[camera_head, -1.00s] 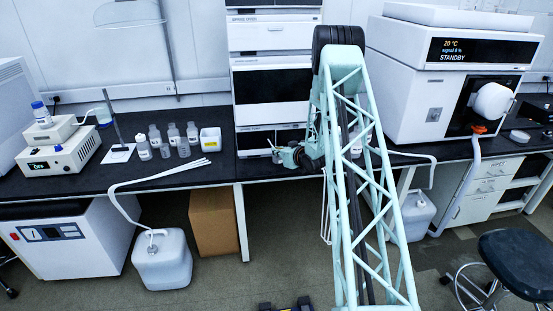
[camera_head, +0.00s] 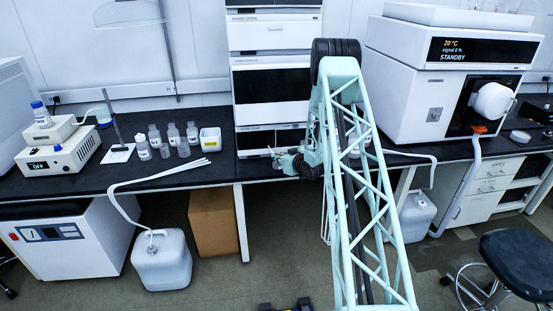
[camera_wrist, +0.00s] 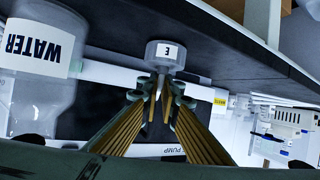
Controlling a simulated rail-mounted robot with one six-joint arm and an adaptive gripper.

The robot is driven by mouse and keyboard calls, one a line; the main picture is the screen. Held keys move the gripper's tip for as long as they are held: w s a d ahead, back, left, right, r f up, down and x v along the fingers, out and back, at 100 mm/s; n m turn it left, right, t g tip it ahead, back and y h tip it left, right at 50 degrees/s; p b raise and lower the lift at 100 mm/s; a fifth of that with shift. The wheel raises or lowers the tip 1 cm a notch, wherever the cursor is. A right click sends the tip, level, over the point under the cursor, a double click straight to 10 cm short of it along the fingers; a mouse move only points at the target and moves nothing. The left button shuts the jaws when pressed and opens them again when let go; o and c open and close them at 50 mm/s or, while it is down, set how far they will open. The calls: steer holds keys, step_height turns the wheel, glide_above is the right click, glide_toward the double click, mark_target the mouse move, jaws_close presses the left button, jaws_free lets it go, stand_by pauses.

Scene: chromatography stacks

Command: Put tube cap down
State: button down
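A pale grey round tube cap marked "E" (camera_wrist: 166,52) shows in the wrist view, right at the tips of my gripper (camera_wrist: 160,88). The fingers are drawn together around the cap's narrow lower part, and the wide labelled part sits beyond them. I cannot tell whether the cap touches the black surface behind it. In the head view my gripper (camera_head: 284,161) is low in front of the tall instrument stack at the bench. The cap is too small to make out there.
A large clear bottle labelled "WATER" (camera_wrist: 38,62) stands close on the left in the wrist view. The white stack (camera_head: 272,84) is behind my gripper. A white instrument (camera_head: 425,95) stands right.

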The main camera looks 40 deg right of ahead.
steer(key=shift+f, duration=0.15)
steer(key=c, duration=2.9)
jaws_free()
steer(key=shift+r, duration=0.25)
steer(key=shift+p+v, duration=0.5)
steer(key=shift+v, duration=5.5)
